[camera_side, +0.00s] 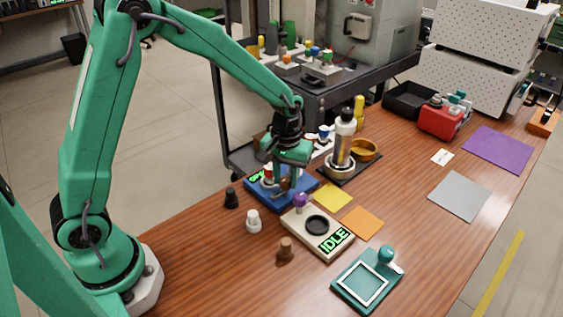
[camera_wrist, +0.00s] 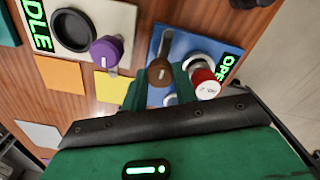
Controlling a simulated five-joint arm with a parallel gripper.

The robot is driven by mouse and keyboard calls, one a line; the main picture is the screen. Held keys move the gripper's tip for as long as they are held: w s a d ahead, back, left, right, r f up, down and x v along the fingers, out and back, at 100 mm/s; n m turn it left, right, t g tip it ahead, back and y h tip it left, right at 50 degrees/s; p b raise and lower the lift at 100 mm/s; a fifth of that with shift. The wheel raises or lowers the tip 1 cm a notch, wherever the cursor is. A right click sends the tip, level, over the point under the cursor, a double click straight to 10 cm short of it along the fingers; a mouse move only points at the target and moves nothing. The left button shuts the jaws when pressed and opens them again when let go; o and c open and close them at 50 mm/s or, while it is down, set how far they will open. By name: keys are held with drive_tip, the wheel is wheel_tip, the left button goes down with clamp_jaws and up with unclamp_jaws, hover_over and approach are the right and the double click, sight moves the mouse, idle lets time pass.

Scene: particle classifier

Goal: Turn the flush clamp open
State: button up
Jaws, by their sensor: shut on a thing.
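The flush clamp appears to be the blue unit (camera_side: 262,199) under my gripper (camera_side: 286,187). It has a brown knob (camera_wrist: 160,73) on a grey lever (camera_wrist: 166,42), a red-and-white capped part (camera_wrist: 204,82), and a lit green display (camera_wrist: 226,68) of which "OPE" is readable. In the wrist view my gripper (camera_wrist: 163,84) has its green fingers closed on the brown knob. The fingers and wrist cover part of the unit in both views.
A beige unit (camera_side: 296,226) with a purple knob (camera_side: 301,201) and an "IDLE" display stands close in front. White (camera_side: 253,221), black (camera_side: 231,198) and brown (camera_side: 286,249) pegs stand nearby. A tall silver cylinder (camera_side: 343,135) stands behind right.

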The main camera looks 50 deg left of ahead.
sight(286, 179)
drive_tip(key=shift+r, duration=0.1)
idle(0.3)
drive_tip(key=o, duration=1)
drive_tip(key=shift+r, duration=3.9)
